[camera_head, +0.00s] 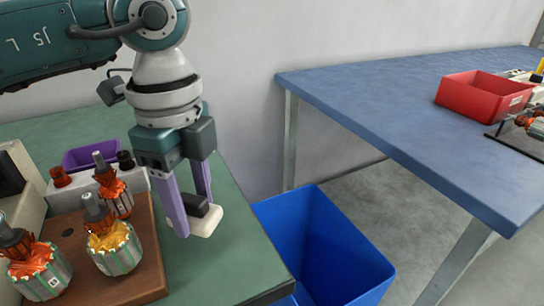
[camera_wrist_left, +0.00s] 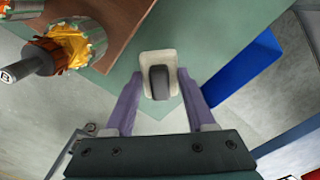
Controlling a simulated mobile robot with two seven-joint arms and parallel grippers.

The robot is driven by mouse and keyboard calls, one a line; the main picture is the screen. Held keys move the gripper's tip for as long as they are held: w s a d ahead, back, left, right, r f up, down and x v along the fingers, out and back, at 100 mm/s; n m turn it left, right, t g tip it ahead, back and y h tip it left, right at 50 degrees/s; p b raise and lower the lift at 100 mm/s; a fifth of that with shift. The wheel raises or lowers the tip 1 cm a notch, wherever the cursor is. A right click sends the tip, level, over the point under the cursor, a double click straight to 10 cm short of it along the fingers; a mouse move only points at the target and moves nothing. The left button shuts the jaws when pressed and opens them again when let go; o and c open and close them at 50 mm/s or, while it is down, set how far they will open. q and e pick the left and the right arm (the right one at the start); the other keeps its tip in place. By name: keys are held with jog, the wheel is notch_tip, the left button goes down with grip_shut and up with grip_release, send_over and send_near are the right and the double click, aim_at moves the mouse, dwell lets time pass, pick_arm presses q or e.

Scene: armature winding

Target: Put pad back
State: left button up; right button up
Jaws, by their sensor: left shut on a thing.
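The pad (camera_head: 207,222) has a pale off-white base and a dark grip on top. My left gripper (camera_head: 196,213) points down and is shut on the pad, with its purple fingers either side of the dark grip. In the left wrist view the pad (camera_wrist_left: 147,60) lies between the two fingers, its pale base reaching out past their tips. The pad is over the green table's right part, right of the wooden board; I cannot tell whether it touches the table. My right gripper is not in view.
Several copper-wound armatures (camera_head: 114,250) stand on the wooden board (camera_head: 150,270). A purple bin (camera_head: 85,158) and a pale holder are behind. A blue bin (camera_head: 325,255) stands beyond the green table (camera_head: 225,265). A blue table (camera_head: 400,110) with a red bin (camera_head: 480,97) is at right.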

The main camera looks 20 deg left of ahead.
aim_at(196, 222)
pick_arm(q)
jog(key=shift+f, duration=1.75)
jog(key=shift+f+b, duration=0.15)
jog(key=shift+b, duration=0.2)
jog(key=o, duration=1.3)
jog(key=shift+r, duration=0.5)
notch_tip(196, 222, up, 11)
jog(key=shift+r+p, duration=0.2)
jog(key=shift+p, duration=0.9)
